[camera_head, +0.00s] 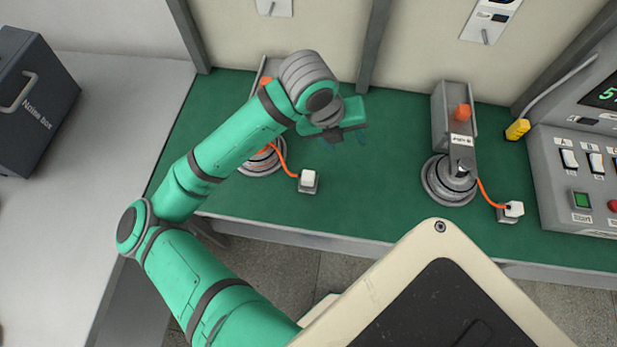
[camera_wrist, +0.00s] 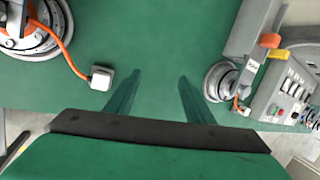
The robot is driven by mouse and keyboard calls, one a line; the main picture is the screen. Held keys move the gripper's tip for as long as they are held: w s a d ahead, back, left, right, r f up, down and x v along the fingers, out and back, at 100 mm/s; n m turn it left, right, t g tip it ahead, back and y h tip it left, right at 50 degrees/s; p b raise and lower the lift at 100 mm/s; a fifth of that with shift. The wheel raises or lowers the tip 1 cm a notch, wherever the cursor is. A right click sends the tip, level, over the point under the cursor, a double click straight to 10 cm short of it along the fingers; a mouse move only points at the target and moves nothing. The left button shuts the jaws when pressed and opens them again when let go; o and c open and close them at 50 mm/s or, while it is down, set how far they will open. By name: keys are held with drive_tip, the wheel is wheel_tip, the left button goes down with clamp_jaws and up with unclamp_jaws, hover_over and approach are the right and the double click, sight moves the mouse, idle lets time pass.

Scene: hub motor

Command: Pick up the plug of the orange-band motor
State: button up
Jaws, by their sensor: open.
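Two hub motors stand on the green bench, each with an orange cable ending in a white plug. The left motor (camera_head: 262,163) is partly hidden by my arm; it also shows in the wrist view (camera_wrist: 36,30). Its plug (camera_head: 308,176) sits on a small grey block and appears left of my fingers in the wrist view (camera_wrist: 102,77). The right motor (camera_head: 447,182) has its plug (camera_head: 514,209) to its lower right. My gripper (camera_wrist: 158,88) is open and empty above the bench, behind and right of the left plug.
A grey control box (camera_head: 577,165) with switches and buttons stands at the bench's right end. A dark box (camera_head: 34,100) sits on the grey table at left. The green bench (camera_head: 385,190) is clear between the motors.

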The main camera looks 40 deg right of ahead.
drive_tip(key=w+a+f+m+t+y, duration=0.1)
drive_tip(key=w+a+m+y, duration=0.2)
drive_tip(key=a, duration=0.5)
drive_tip(key=y, duration=0.1)
hover_over(308, 175)
drive_tip(key=shift+n, duration=0.3)
drive_tip(key=f, duration=0.5)
drive_tip(key=shift+s+a, duration=0.1)
drive_tip(key=shift+a, duration=0.1)
drive_tip(key=shift+d+f, duration=0.2)
drive_tip(key=shift+f, duration=2.85)
clamp_jaws()
